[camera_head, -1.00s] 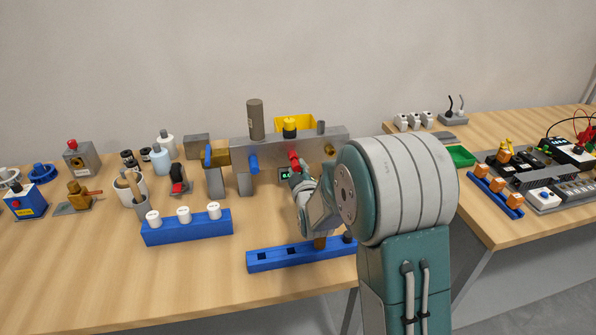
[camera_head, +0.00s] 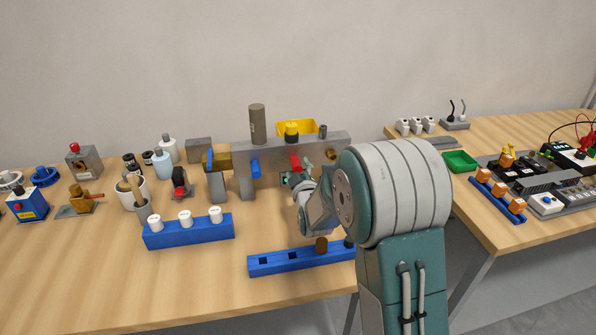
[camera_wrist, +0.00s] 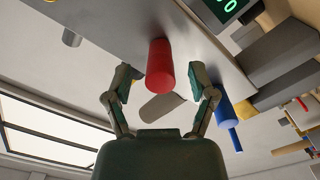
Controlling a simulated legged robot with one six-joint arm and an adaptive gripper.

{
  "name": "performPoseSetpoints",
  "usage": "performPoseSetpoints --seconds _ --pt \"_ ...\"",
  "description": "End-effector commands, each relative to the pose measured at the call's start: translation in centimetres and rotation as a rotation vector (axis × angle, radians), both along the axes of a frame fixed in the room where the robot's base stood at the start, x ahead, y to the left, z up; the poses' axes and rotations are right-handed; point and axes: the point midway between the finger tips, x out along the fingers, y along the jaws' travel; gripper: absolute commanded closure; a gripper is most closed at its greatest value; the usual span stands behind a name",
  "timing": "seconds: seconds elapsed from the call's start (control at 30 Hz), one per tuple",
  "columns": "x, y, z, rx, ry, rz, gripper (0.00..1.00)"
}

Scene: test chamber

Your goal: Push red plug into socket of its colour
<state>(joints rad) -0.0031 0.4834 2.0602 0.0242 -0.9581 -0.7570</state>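The red plug (camera_head: 295,163) sticks out from the front of the grey metal panel (camera_head: 240,150). In the wrist view the red plug (camera_wrist: 160,68) is a plain red cylinder reaching from the panel toward the camera. My gripper (camera_head: 297,175) is in front of the panel at the plug. In the wrist view my gripper (camera_wrist: 162,84) is open, one finger on each side of the plug, with clear gaps to both. The socket around the plug's far end is hidden, so I cannot tell its colour or how deep the plug sits.
A blue plug (camera_head: 255,168) stands out from the panel left of the red one. A small green-digit display (camera_wrist: 222,6) is close by. A blue block with holes (camera_head: 290,262) lies in front, and a blue rack with white-topped pegs (camera_head: 188,232) is at left.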

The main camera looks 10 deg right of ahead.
Motion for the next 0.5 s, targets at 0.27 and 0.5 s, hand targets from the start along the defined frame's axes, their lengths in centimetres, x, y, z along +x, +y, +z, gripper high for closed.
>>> performPoseSetpoints --seconds 0.27,0.5 --pt "-0.1 0.0 0.0 0.0 0.0 0.0 0.25" --pt "-2.7 0.1 0.0 0.0 0.001 0.0 0.25"
